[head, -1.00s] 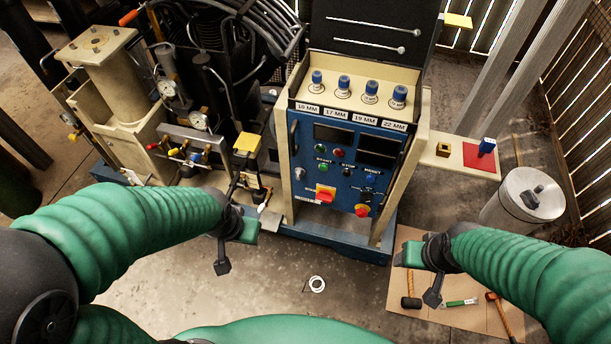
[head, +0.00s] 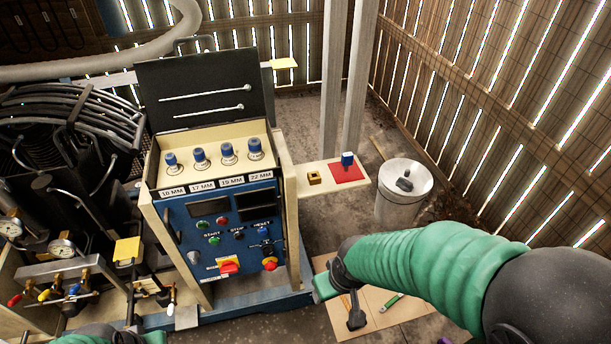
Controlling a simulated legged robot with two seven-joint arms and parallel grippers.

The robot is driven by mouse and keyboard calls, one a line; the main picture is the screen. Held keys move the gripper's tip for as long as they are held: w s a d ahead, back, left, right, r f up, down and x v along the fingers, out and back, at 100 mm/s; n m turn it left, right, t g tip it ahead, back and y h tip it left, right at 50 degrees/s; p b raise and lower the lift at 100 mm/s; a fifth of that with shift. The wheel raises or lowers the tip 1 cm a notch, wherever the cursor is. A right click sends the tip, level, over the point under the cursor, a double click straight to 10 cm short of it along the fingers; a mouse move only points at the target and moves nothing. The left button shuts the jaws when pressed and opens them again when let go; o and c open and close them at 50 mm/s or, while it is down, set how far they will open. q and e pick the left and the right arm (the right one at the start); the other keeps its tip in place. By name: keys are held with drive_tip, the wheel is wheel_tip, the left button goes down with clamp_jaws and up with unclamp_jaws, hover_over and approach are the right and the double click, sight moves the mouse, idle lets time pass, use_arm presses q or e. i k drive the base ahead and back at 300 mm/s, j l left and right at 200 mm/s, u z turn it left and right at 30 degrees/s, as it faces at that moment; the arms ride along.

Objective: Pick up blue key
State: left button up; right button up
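A blue key (head: 347,158) stands on a red pad (head: 349,173) on the cream side shelf (head: 330,188), to the right of the control panel. Nothing touches it. My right gripper (head: 342,303) is below and in front of the shelf, well apart from the key. Its finger opening does not show clearly. My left gripper (head: 135,338) shows only in part at the bottom edge, left of the panel, and its fingertips are hidden.
The blue control panel (head: 232,235) has knobs and labelled sockets above. A metal bin (head: 402,195) stands right of the shelf. Cardboard with tools (head: 385,318) lies on the floor. Pale posts (head: 345,80) rise behind the shelf.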

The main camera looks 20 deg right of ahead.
sight(348, 158)
drive_tip(key=l+u, duration=0.25)
drive_tip(key=l, duration=0.3)
drive_tip(key=l+u, duration=0.3)
drive_tip(key=l, duration=0.3)
drive_tip(key=k+l+u, duration=0.25)
drive_tip(key=l, duration=0.3)
drive_tip(key=i, duration=0.1)
